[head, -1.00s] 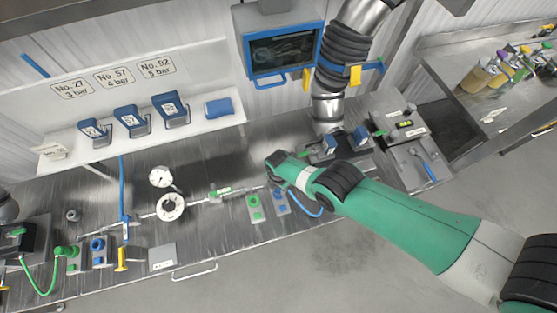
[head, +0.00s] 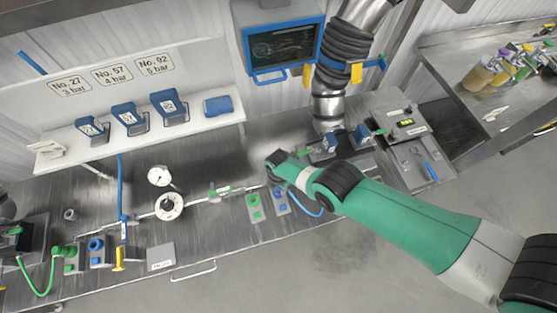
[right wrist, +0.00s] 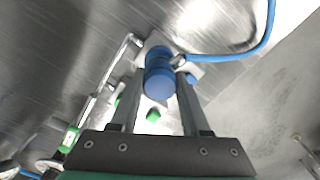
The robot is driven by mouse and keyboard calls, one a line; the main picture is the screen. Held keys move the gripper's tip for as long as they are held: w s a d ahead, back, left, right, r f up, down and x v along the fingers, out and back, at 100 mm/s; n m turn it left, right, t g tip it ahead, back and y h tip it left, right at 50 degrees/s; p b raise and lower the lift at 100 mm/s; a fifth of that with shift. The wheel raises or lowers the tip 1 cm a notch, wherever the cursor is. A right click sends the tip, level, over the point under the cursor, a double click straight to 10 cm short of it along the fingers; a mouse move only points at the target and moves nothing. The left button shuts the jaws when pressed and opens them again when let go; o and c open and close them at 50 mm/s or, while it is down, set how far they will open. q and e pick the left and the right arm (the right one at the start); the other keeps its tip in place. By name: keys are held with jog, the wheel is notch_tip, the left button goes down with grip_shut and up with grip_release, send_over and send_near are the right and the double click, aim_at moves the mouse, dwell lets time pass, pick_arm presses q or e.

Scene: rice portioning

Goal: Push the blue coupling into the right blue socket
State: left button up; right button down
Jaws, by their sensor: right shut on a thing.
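My right gripper (head: 275,182) is over the bench at the blue-marked socket plate. In the right wrist view its two fingers (right wrist: 158,95) are shut on the blue coupling (right wrist: 159,76), a short blue cylinder with a blue hose (right wrist: 235,55) leading off to the right. The right blue socket plate (head: 281,201) shows just below the gripper in the head view. The coupling hides what lies directly beneath it, so I cannot tell whether it is seated in the socket. My left gripper is not in view.
A green-marked plate (head: 255,208) stands just left of the blue one. A pipe with a round gauge (head: 170,206) runs along the bench further left. Another blue socket plate (head: 97,252) is at the far left. A shelf (head: 215,124) with blue devices stands behind.

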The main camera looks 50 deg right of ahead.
jog(key=shift+f+b, duration=0.5)
dwell(0.3)
grip_release()
dwell(0.5)
jog(key=shift+r, duration=0.15)
notch_tip(320, 180, up, 6)
jog(key=p, duration=0.6)
dwell(0.4)
